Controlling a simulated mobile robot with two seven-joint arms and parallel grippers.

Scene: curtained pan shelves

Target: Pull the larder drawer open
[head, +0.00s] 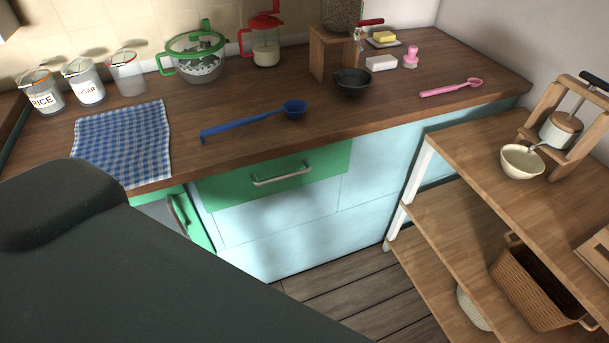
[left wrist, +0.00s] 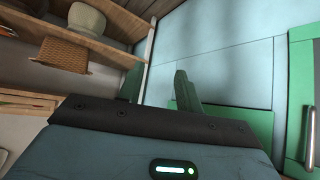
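A green drawer front (head: 331,161) with a metal bar handle (head: 282,175) sits under the wooden counter, flush with the pale blue cabinet face, so it looks shut. My left gripper (left wrist: 160,88) shows in the left wrist view with its two dark fingers apart and nothing between them. A green panel that looks like the drawer front (left wrist: 240,124) lies beyond and to the right of the fingers there; its handle is not seen in that view. The gripper does not visibly touch it. My right gripper is in neither view.
A green cabinet door (head: 196,222) with its own handle stands left of the drawer. A wooden shelf unit (head: 470,150) with a basket (head: 535,290) stands to the right. A blue ladle (head: 255,121) and a checked cloth (head: 125,145) lie on the counter. Floor (head: 350,285) is clear between.

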